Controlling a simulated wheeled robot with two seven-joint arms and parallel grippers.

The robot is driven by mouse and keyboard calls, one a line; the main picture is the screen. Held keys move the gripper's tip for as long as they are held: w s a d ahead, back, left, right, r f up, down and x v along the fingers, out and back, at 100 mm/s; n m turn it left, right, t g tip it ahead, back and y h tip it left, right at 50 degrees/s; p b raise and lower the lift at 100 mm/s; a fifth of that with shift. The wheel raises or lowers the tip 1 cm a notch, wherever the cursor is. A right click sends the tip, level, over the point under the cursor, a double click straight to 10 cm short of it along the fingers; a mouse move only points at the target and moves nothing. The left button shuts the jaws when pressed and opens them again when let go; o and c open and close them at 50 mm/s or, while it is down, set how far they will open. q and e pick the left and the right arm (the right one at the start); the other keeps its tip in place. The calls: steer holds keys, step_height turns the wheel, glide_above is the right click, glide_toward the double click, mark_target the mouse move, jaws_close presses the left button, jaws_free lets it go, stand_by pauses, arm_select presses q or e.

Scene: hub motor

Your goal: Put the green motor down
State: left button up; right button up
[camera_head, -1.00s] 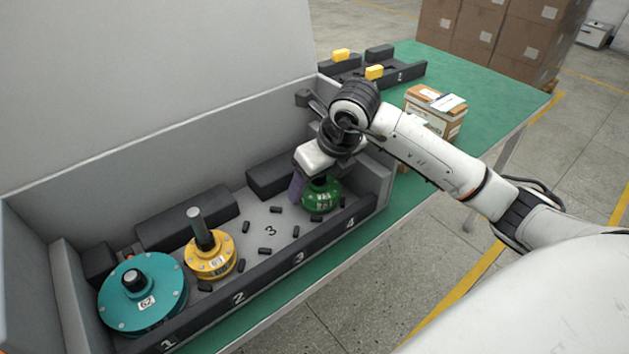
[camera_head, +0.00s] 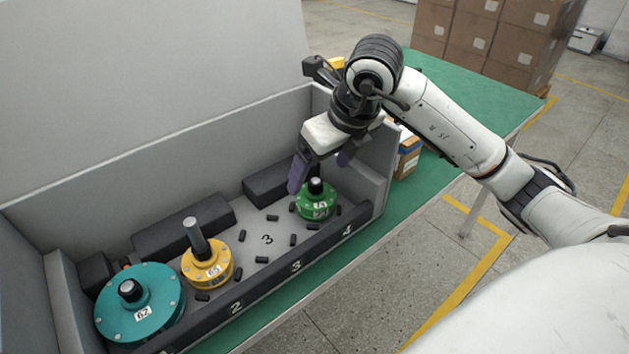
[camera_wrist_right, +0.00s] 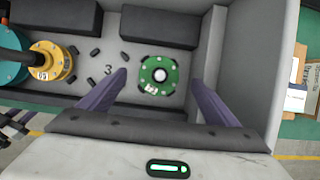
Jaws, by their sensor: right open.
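The green motor (camera_head: 318,203) stands upright on the floor of the grey bin, near the number 4 end, with its dark shaft pointing up. In the right wrist view the green motor (camera_wrist_right: 158,75) lies between and beyond the fingertips, apart from both. My right gripper (camera_head: 320,174) is open and empty just above the motor; its purple fingers also show in the right wrist view (camera_wrist_right: 160,85).
A yellow motor (camera_head: 208,264) and a larger teal motor (camera_head: 140,305) stand in the bin to the left. Several small black pegs lie around them. Black blocks (camera_head: 185,222) line the back; the bin's numbered front wall (camera_head: 265,278) is low. A cardboard box (camera_head: 408,160) stands beyond the right wall.

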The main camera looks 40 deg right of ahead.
steer(key=shift+v, duration=1.75)
